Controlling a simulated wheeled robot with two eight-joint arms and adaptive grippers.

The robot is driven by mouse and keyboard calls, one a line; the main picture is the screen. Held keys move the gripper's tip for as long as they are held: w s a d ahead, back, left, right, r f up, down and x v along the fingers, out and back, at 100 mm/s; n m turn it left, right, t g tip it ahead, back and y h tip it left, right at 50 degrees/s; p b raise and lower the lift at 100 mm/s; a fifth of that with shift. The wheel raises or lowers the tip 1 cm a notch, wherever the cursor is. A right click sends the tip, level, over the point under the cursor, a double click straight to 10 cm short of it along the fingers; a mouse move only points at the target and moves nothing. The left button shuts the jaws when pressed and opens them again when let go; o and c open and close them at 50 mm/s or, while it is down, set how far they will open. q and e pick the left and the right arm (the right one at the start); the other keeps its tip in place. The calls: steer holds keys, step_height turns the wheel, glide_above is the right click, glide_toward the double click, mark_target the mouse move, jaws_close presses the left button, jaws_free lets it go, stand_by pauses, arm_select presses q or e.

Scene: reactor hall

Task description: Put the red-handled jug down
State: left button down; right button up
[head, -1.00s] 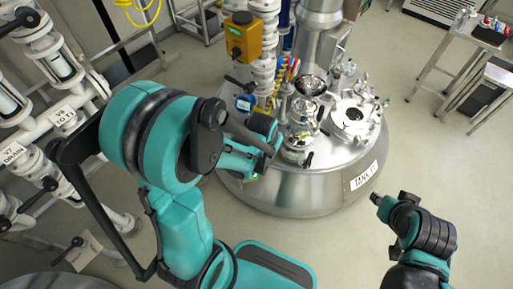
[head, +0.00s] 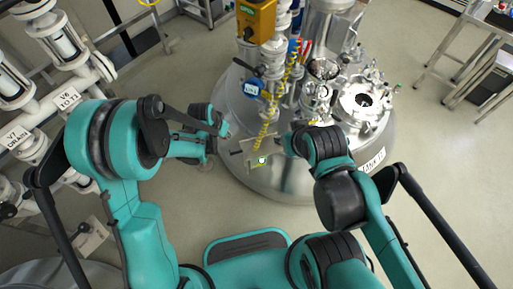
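I cannot make out a red-handled jug with certainty. A small red part (head: 305,47) shows among the fittings behind the tank lid, too small to identify. My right gripper (head: 284,142) is over the tank's near side, pointing left toward the left one. Its fingers are mostly hidden by its own wrist.
A yellow coiled line (head: 268,118) hangs down the tank front, near a small pale tag-like item (head: 262,160). An orange box (head: 255,20) is mounted on the pipework. White valve pipes (head: 62,50) stand at left. A metal table (head: 470,42) stands at far right. Floor at right is clear.

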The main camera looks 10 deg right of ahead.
arm_select(q)
steer(key=s+d+f+m+g+h+b, duration=0.15)
steer(key=d+f+m, duration=0.35)
steer(key=d, duration=0.7)
steer(key=s+d+f+m+g+h+b, duration=0.1)
steer(key=s+d+f+m, duration=0.25)
steer(key=d+f, duration=0.65)
steer(key=w+a+f+b, duration=0.5)
steer(key=w+a+f, duration=0.1)
steer(key=a+f, duration=0.1)
steer(key=shift+a+f+b, duration=0.25)
steer(key=shift+f+b, duration=0.05)
steer(key=shift+f, duration=0.45)
steer(key=shift+s+y, duration=0.1)
steer(key=shift+y, duration=0.15)
steer(key=c, duration=1.6)
jaws_free()
steer(key=shift+f, duration=0.15)
